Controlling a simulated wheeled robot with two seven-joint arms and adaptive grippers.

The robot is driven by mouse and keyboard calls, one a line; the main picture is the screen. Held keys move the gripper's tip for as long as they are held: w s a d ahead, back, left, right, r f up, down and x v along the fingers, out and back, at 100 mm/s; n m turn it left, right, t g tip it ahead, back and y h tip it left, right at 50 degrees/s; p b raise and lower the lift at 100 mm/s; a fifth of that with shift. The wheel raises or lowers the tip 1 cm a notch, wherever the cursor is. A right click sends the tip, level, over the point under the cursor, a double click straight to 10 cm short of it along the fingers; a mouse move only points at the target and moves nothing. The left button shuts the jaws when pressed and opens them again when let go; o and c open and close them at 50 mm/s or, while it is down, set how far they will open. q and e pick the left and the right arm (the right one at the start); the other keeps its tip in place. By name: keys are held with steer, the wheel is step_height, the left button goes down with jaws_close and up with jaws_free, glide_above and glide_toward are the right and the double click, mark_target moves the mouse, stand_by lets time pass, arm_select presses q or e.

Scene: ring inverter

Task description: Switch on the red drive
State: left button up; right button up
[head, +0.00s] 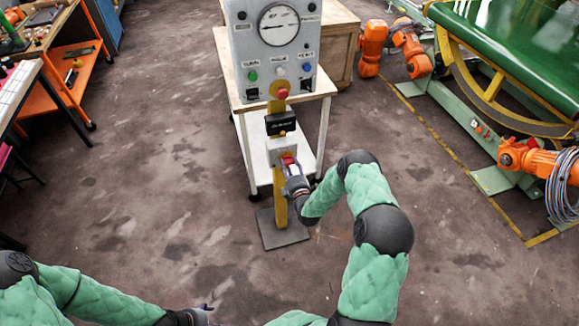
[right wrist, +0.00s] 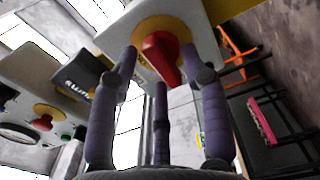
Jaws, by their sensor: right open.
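The red drive switch (right wrist: 160,55) is a red rotary handle on a yellow disc, on the face of a light grey box (right wrist: 195,25). In the head view the red handle (head: 288,158) shows on the small box low on a yellow post (head: 280,205). My right gripper (right wrist: 163,70) is open, its purple-grey fingers spread on either side of the handle and below it. Whether any finger touches the handle I cannot tell. In the head view the right gripper (head: 291,168) is just in front of the box. My left gripper (head: 207,308) is at the bottom edge, too small to read.
Above the switch are a black box (head: 280,124), a red button (head: 282,94) and a grey panel (head: 300,50) with a gauge. A white cart (head: 256,150) stands behind the post. Orange-framed benches (head: 65,95) are at left, a green machine (head: 520,45) at right.

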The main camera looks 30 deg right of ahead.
jaws_close()
steer(key=shift+m, duration=0.5)
steer(key=m+b, duration=0.2)
steer(key=m, duration=0.1)
steer(key=shift+d+m, duration=0.1)
steer(key=shift+m, duration=0.3)
steer(key=m+b, duration=0.2)
steer(key=m, duration=0.2)
steer(key=shift+d+m, duration=0.15)
steer(key=shift+m, duration=0.15)
steer(key=m+b, duration=0.1)
steer(key=m, duration=0.3)
steer(key=shift+s+d+f+b, duration=0.1)
steer(key=shift+b, duration=0.3)
steer(key=shift+m+b, duration=0.7)
steer(key=shift+m, duration=1.8)
